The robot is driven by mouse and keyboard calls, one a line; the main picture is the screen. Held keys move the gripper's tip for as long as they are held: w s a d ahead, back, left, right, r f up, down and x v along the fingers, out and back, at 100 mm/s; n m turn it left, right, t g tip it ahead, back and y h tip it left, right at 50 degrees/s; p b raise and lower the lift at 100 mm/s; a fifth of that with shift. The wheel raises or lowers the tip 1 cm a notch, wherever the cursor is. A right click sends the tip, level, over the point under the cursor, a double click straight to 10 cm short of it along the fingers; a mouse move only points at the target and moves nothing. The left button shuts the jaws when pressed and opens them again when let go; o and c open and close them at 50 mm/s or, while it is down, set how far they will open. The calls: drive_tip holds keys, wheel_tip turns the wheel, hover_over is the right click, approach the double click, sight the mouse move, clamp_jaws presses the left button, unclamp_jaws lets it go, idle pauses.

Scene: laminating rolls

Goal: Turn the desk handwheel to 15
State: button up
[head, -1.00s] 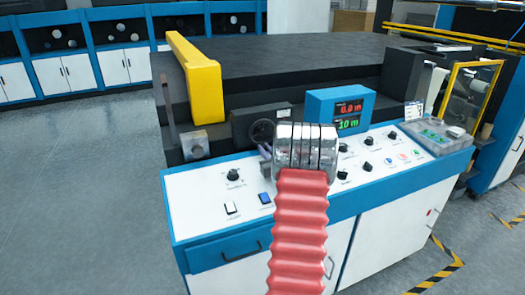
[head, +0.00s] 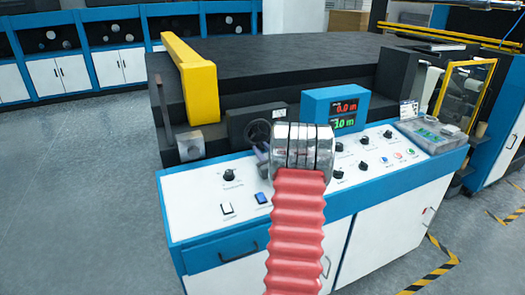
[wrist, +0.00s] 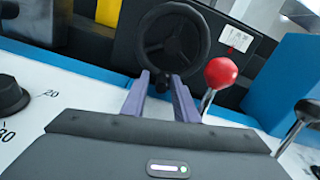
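The desk handwheel (wrist: 172,17) is a black spoked wheel on a dark upright panel in the wrist view. In the head view the handwheel (head: 251,130) shows at the back of the desk, partly hidden by my arm. My gripper (wrist: 162,78) points at the lower part of the wheel, its two purple fingers spread apart with nothing between them. In the head view my gripper (head: 262,152) is mostly hidden behind my arm, just in front of the wheel. I cannot tell whether the fingers touch the rim. No handwheel reading is legible.
A red ball lever (wrist: 221,72) stands right of the fingers. A black knob (wrist: 10,95) with numbers is at left. A blue display (head: 336,108) shows red and green digits. A yellow guard (head: 190,75) stands at the desk's back left. Floor at left is clear.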

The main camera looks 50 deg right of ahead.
sight(250, 143)
idle(0.4)
drive_tip(key=m, duration=0.2)
drive_tip(key=w+a+m, duration=0.1)
drive_tip(key=m, duration=0.1)
drive_tip(key=shift+a+r, duration=0.15)
drive_tip(key=shift+a, duration=0.05)
drive_tip(key=m, duration=0.2)
drive_tip(key=a+m, duration=0.1)
drive_tip(key=shift+w+a+r, duration=0.1)
drive_tip(key=shift+w+r, duration=0.2)
drive_tip(key=shift+r, duration=0.1)
drive_tip(key=m, duration=0.2)
drive_tip(key=shift+w+a+r+m, duration=0.2)
drive_tip(key=shift+a+r+m, duration=0.15)
drive_tip(key=shift+r+m, duration=0.05)
drive_tip(key=v, duration=1.4)
drive_tip(key=shift+s, duration=0.1)
drive_tip(key=w+a+r+n+y, duration=0.1)
drive_tip(key=w+a+n+y, duration=0.2)
drive_tip(key=a, duration=0.4)
drive_tip(key=w+a+r+n+y, duration=0.2)
drive_tip(key=w+a+n+y, duration=0.1)
drive_tip(key=a, duration=0.4)
drive_tip(key=w+a+r+n+t+y, duration=0.1)
drive_tip(key=w+a+r+n+y, duration=0.1)
drive_tip(key=w+a+n+y, duration=0.2)
drive_tip(key=shift+w+a+n, duration=0.2)
drive_tip(key=shift+a+n, duration=0.9)
drive_tip(key=shift+a, duration=0.35)
drive_tip(key=shift+r, duration=0.1)
